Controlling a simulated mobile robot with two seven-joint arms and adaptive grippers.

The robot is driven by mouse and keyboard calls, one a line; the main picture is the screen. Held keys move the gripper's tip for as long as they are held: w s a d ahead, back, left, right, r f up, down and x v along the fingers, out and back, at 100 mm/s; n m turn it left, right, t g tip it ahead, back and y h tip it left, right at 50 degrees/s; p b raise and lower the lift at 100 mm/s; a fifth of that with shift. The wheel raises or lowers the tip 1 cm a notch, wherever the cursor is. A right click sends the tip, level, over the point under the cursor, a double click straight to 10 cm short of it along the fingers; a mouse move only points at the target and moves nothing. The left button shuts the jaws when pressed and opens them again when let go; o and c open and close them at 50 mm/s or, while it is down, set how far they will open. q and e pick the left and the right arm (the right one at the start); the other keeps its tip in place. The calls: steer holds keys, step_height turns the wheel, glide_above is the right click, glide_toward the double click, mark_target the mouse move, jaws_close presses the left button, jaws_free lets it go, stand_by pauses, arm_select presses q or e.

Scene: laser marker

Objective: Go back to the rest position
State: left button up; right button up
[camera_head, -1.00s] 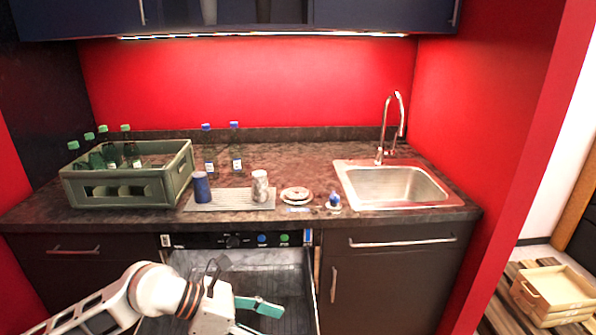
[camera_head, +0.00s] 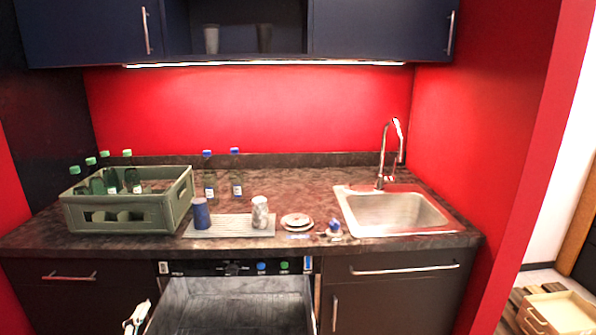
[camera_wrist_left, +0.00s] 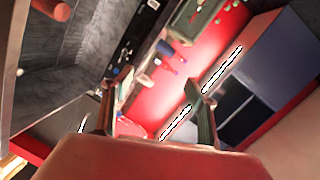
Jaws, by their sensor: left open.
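My left gripper (camera_wrist_left: 158,84) shows in the left wrist view, with its two fingers spread apart and nothing between them. That view is tilted; the red wall and the dark cabinets lie beyond the fingers. In the head view only a small white part of my left arm (camera_head: 136,318) shows at the lower left, in front of the counter and beside the open dishwasher (camera_head: 235,300). The left fingers are not visible in the head view. My right gripper is in neither view.
The counter holds a green crate (camera_head: 118,215) with bottles, a blue cup (camera_head: 201,214) and patterned cup (camera_head: 260,213) on a tray (camera_head: 230,231), stacked plates (camera_head: 297,221), two bottles (camera_head: 237,178) and a sink (camera_head: 392,211). Wall cabinets (camera_head: 383,35) hang above. A wooden crate (camera_head: 560,314) stands lower right.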

arm_select(q)
steer(key=s+a+f+n+g+y, duration=0.1)
steer(key=s+a+f+n+g, duration=0.1)
steer(key=s+a+f+g, duration=0.45)
steer(key=s+a+f+n+g+y, duration=0.1)
steer(key=s+f+n+g, duration=0.2)
steer(key=s+f, duration=0.7)
steer(key=d+f+n+t+h+b, duration=0.2)
steer(key=d+f+t+h+b, duration=0.2)
steer(key=d+f, duration=1.2)
step_height(320, 180, down, 4)
steer(key=h+b, duration=0.2)
steer(key=h, duration=0.1)
steer(key=shift+w+n, duration=0.2)
steer(key=shift+n, duration=0.1)
